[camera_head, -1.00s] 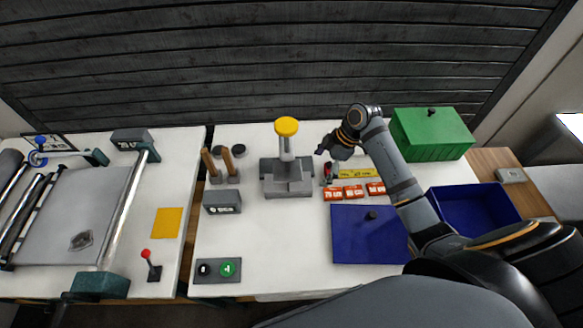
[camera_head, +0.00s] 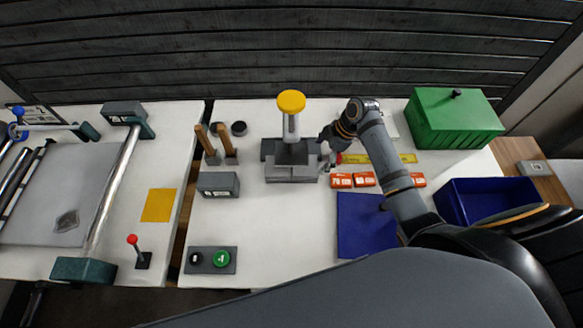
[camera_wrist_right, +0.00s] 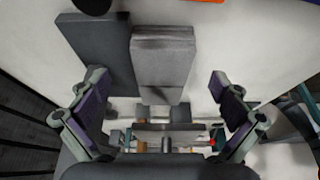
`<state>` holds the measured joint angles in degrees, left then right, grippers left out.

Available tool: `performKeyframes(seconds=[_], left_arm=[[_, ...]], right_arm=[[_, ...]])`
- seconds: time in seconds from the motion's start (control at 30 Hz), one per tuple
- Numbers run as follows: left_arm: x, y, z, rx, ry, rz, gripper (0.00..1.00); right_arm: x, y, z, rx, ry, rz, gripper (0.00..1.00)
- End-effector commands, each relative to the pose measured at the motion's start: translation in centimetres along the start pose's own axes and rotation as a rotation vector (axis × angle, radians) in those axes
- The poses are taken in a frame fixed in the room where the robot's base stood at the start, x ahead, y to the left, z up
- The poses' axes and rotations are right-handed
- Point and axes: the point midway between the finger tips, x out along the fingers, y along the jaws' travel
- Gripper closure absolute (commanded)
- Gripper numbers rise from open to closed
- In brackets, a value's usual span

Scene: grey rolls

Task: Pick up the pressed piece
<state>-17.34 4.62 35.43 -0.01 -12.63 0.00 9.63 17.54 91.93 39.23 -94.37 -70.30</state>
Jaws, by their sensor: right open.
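The grey press (camera_head: 291,165) with its yellow knob (camera_head: 291,101) stands upright in the middle of the white table. I cannot clearly pick out a pressed piece on its base. My right gripper (camera_head: 327,150) is just right of the press, at about the height of its base. In the right wrist view the gripper (camera_wrist_right: 165,98) is open, its two fingers wide apart with nothing held. A light grey block (camera_wrist_right: 163,55) and a darker grey slab (camera_wrist_right: 98,45) lie beyond the fingers. My left gripper is out of view.
Orange labelled boxes (camera_head: 365,180) and a yellow strip (camera_head: 380,158) lie right of the press. A blue mat (camera_head: 362,225), a blue bin (camera_head: 485,203) and a green box (camera_head: 455,122) are farther right. Wooden-handled tools (camera_head: 225,140) and a grey labelled block (camera_head: 218,184) stand left.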

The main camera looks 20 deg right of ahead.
Motion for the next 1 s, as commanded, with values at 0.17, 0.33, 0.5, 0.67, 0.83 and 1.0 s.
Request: performKeyframes(seconds=[0.17,0.33,0.5,0.67,0.83,1.0], left_arm=[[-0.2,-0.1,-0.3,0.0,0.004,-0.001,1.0],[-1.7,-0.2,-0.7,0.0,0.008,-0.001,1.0],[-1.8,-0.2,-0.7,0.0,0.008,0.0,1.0],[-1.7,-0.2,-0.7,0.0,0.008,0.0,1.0],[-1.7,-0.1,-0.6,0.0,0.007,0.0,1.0],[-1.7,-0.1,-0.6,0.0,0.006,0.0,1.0]], right_arm=[[0.5,-0.1,-0.1,-0.001,0.001,-0.001,0.0],[3.0,-0.6,-0.3,0.003,0.002,-0.005,0.0],[5.3,-0.5,-0.2,-0.001,0.001,-0.001,0.0],[5.6,-0.5,-0.1,-0.002,-0.001,0.0,0.0],[5.6,-0.5,-0.1,-0.001,0.0,0.0,0.12],[5.5,-0.5,-0.1,-0.001,0.0,0.0,0.35]])
